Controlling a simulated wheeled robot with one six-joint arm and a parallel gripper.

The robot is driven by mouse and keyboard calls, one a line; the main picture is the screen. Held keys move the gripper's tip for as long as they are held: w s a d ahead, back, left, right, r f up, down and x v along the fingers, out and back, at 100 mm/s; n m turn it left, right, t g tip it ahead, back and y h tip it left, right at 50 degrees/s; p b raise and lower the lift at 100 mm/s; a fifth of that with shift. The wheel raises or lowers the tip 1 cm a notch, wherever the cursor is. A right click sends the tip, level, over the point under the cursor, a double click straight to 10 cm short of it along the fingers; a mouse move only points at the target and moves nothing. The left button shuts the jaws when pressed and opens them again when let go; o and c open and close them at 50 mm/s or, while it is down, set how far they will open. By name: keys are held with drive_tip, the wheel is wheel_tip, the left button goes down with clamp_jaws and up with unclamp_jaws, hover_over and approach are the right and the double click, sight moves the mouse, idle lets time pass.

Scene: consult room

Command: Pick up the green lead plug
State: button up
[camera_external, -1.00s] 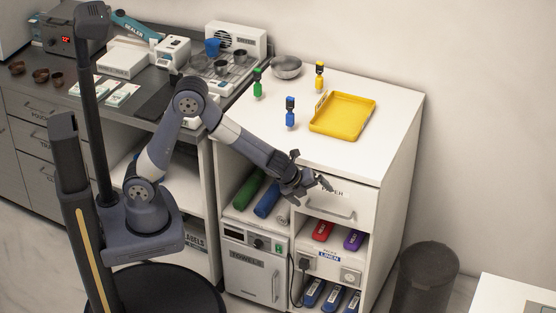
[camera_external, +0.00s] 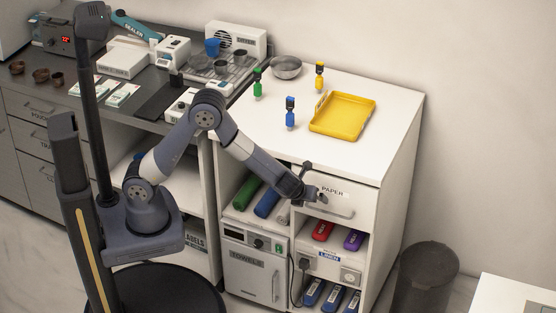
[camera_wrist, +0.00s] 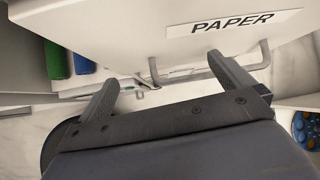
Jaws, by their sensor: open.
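The green lead plug (camera_external: 257,83) stands upright on the white cabinet top (camera_external: 375,160), towards its left side. A blue plug (camera_external: 290,112) stands in front and to the right of it, and a yellow plug (camera_external: 319,76) stands further right. My gripper (camera_external: 313,193) is low in front of the cabinet, by the PAPER drawer and well below the green plug. In the wrist view my gripper (camera_wrist: 163,70) has its fingers spread apart and empty, with the drawer handle (camera_wrist: 208,73) showing between and beyond them. The green plug is outside the wrist view.
A yellow tray (camera_external: 343,133) lies on the cabinet top at right, and a metal bowl (camera_external: 286,67) sits behind the green plug. A counter with devices adjoins at left. Green (camera_external: 247,190) and blue rolls lie on the shelf left of the drawer. A dark bin (camera_external: 425,280) stands at right.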

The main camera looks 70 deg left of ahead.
drive_tip(key=c, duration=1)
drive_tip(key=shift+r, duration=0.1)
drive_tip(key=shift+c, duration=0.2)
